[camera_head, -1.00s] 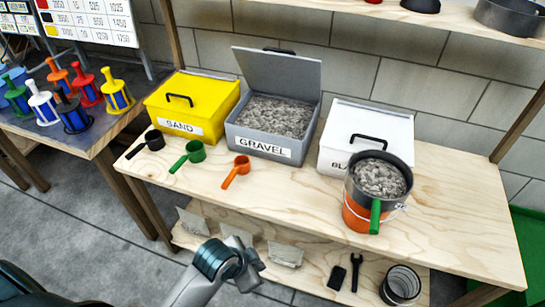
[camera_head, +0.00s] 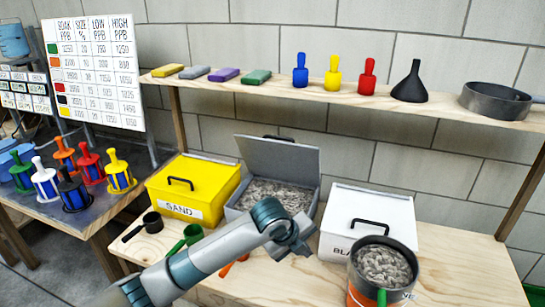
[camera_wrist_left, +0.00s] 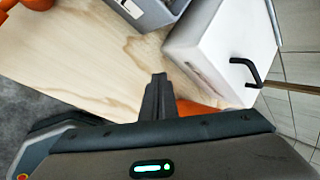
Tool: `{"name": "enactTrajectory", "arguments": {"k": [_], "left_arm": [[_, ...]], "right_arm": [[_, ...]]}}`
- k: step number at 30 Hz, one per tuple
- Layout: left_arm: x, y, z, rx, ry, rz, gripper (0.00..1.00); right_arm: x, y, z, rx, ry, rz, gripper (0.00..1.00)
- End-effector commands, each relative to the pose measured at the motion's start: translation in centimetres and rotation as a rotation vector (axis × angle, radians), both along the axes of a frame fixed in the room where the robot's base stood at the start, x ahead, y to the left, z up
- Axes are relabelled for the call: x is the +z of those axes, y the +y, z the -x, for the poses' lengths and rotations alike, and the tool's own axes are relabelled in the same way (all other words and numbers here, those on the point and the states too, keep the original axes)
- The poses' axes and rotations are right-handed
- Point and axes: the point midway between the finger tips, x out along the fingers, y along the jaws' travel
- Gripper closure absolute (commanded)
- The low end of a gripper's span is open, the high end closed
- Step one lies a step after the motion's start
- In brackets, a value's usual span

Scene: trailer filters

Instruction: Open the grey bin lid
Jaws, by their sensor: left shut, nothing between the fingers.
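The grey bin (camera_head: 310,199) stands on the wooden bench between the yellow and white bins, full of gravel. Its grey lid (camera_head: 278,160) is raised and leans back, standing open behind the gravel. My left gripper (camera_head: 304,246) is in front of the grey bin's right side, near the white bin, and its arm hides the bin's label and lower front. In the left wrist view the left gripper (camera_wrist_left: 158,92) is shut and empty, over the bench. A corner of the grey bin (camera_wrist_left: 152,14) shows at the top there. My right gripper is not in view.
A yellow sand bin (camera_head: 196,187) stands at left, a white bin (camera_head: 350,220) at right. A pot of gravel (camera_head: 384,262) stands before the white bin. Black (camera_head: 151,222) and green (camera_head: 191,233) scoops lie in front. A shelf (camera_head: 450,107) with tools runs above.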

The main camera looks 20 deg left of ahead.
Motion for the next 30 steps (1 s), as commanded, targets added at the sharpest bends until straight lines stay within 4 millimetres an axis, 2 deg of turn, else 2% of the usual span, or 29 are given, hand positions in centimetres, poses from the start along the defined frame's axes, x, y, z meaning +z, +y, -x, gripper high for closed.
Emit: {"name": "enactTrajectory", "arguments": {"k": [1, 9, 14, 18, 24, 27, 30], "left_arm": [[1.5, 0.7, -1.6, -0.043, -0.028, -0.043, 1.0], [8.6, 4.4, -8.1, -0.279, -0.135, -0.266, 1.0], [13.7, 7.4, -11.5, -0.391, -0.189, -0.395, 1.0], [18.8, 10.5, -14.0, -0.474, -0.229, -0.503, 1.0], [25.6, 14.6, -16.4, -0.563, -0.272, -0.627, 1.0], [27.8, 16.0, -16.9, -0.59, -0.283, -0.665, 1.0], [29.0, 16.8, -17.2, -0.605, -0.291, -0.687, 1.0]], "right_arm": [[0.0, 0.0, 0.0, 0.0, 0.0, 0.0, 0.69], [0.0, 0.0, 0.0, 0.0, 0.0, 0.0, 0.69], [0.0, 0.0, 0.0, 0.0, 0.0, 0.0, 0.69], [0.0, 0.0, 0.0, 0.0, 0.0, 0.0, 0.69], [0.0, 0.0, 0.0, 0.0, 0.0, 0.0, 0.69], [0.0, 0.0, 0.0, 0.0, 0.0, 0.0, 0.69], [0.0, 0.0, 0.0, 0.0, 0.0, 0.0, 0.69]]}}
